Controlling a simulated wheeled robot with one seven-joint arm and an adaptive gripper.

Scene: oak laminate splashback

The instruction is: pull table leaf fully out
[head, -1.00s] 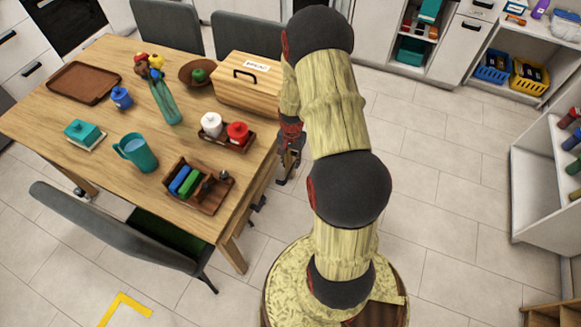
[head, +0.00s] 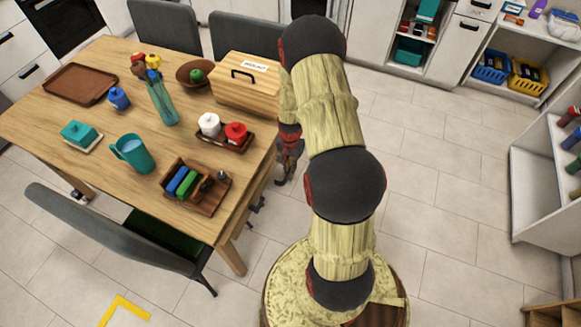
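The oak-coloured table (head: 75,133) stands at the left in the head view, with several things on its top. No pulled-out leaf shows; the table's right edge looks like one straight edge, partly hidden by my arm. My gripper (head: 287,172) is low beside that right edge, below the level of the top. It is small and dark here and partly behind my arm. I cannot tell whether it touches the table or whether its fingers are open or shut.
A wooden bread box (head: 245,88), a tray with white and red jars (head: 224,143) and a caddy (head: 196,186) stand near the table's right side. A grey chair (head: 110,233) is at the front. Tiled floor (head: 440,190) is clear to the right.

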